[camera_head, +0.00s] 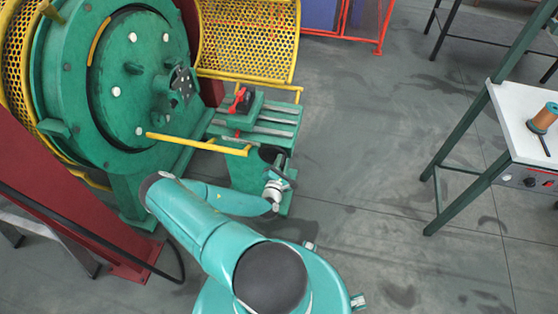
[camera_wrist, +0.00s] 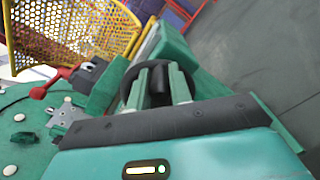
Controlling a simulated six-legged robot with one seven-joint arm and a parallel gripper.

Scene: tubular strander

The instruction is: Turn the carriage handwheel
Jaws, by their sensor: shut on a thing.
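The carriage handwheel (camera_head: 268,153) is a dark ring on the end of the green carriage (camera_head: 235,165), at the machine's lower right in the head view. In the wrist view its black rim (camera_wrist: 130,78) curves around and behind my fingers. My gripper (camera_wrist: 161,76) has its two green fingers on either side of a dark part of the wheel and is shut on it. In the head view my gripper (camera_head: 276,187) is at the wheel, small and partly hidden by my arm. Much of the wheel is hidden behind the fingers.
A red-handled lever (camera_head: 241,98) stands on the carriage slide. Yellow mesh guards (camera_head: 248,40) stand behind. A table with a copper spool (camera_head: 545,118) is at right; the floor between is clear.

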